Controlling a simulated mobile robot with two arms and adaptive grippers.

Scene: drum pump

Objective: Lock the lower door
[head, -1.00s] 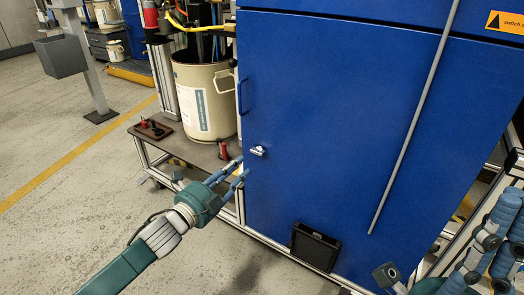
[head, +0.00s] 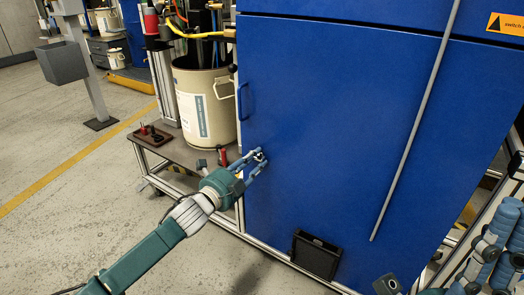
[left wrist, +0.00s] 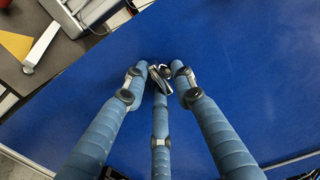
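The lower door (head: 330,140) is a large blue cabinet panel, flush in its frame, with a blue handle (head: 243,101) at its left edge. A small metal lock knob (head: 259,156) sits below the handle; it also shows in the left wrist view (left wrist: 159,76). My left gripper (head: 262,160) has its blue fingers around the knob, one on each side and one below. In the left wrist view the gripper (left wrist: 159,70) has its fingertips apart with the knob between them; firm contact is not clear. My right gripper (head: 498,240) is partly visible at the lower right edge.
A beige drum (head: 203,105) stands left of the door on a grey platform (head: 180,152) with small red-handled parts. A black box (head: 316,254) is fixed low on the door. A grey rod (head: 415,125) runs down its right side.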

